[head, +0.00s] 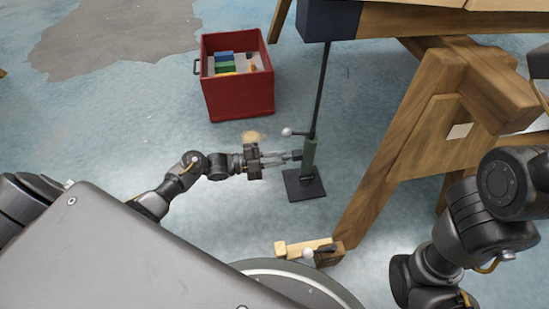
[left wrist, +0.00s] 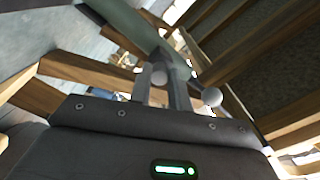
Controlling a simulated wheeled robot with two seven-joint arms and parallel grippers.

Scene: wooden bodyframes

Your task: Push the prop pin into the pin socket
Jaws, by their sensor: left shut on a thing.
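A prop stand has a green sleeve (head: 309,154), a black rod (head: 321,92) and a flat black base (head: 304,186). My left gripper (head: 296,155) is shut at the sleeve's left side. In the left wrist view, a pale round knob (left wrist: 158,76), apparently the prop pin's head, sits between the fingers (left wrist: 160,92). The green sleeve (left wrist: 130,22) is just beyond them. A second pale ball (left wrist: 211,97) is at the right; a ball-ended lever (head: 287,132) also shows above the gripper in the head view. The pin socket and the pin's depth are hidden.
A wooden trestle (head: 408,125) stands close right of the prop. A dark blue block (head: 328,20) is at the rod's top. A red bin (head: 238,98) with coloured blocks stands behind. A wooden piece with a pale ball (head: 308,253) lies in front. Floor left of the bin is clear.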

